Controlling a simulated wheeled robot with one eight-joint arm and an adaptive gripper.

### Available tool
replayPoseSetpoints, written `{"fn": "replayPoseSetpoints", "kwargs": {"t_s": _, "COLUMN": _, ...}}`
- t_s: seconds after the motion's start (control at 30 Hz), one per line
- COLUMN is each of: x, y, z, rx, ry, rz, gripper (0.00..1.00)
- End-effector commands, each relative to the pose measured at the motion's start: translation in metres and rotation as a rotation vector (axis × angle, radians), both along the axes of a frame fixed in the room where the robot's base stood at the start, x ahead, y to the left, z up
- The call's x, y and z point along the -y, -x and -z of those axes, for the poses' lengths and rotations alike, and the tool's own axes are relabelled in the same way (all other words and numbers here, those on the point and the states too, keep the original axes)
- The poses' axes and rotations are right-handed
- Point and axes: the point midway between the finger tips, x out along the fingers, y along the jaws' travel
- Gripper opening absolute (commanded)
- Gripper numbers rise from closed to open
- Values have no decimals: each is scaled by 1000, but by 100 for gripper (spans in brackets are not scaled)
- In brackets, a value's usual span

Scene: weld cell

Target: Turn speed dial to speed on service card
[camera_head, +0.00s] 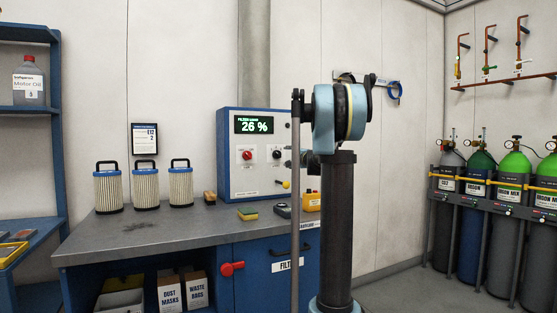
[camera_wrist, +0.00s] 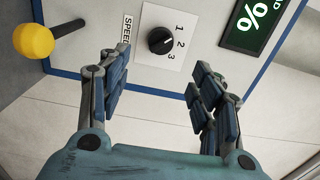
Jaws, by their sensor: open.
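The speed dial (camera_wrist: 161,40) is a round black knob on a white plate marked 1, 2 and 3, beside a SPEED label (camera_wrist: 126,34) in the wrist view. Its small light mark appears to face the 2, but is too small to be sure. My gripper (camera_wrist: 160,65) is open and empty, its fingers spread to either side below the dial, apart from it. In the head view the black dial (camera_head: 277,154) is on the control box; my arm hides most of my gripper. A framed card (camera_head: 145,138) on the wall shows a large 2; its smaller text is hard to read.
The blue control box (camera_head: 226,152) has a display (camera_head: 254,125) reading 26 % and a red knob (camera_head: 247,155). A yellow knob (camera_wrist: 34,40) sticks out near the dial. Gas cylinders (camera_head: 510,210) stand right.

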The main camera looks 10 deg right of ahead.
Motion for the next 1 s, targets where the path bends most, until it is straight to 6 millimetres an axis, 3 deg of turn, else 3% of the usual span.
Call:
{"fn": "replayPoseSetpoints", "kwargs": {"t_s": 0.6, "x": -30, "y": -91, "z": 0, "rx": 0, "ry": 1, "rz": -2, "gripper": 58}}
{"fn": "replayPoseSetpoints", "kwargs": {"t_s": 1.0, "x": -39, "y": -117, "z": 0, "rx": 0, "ry": 1, "rz": -1, "gripper": 58}}
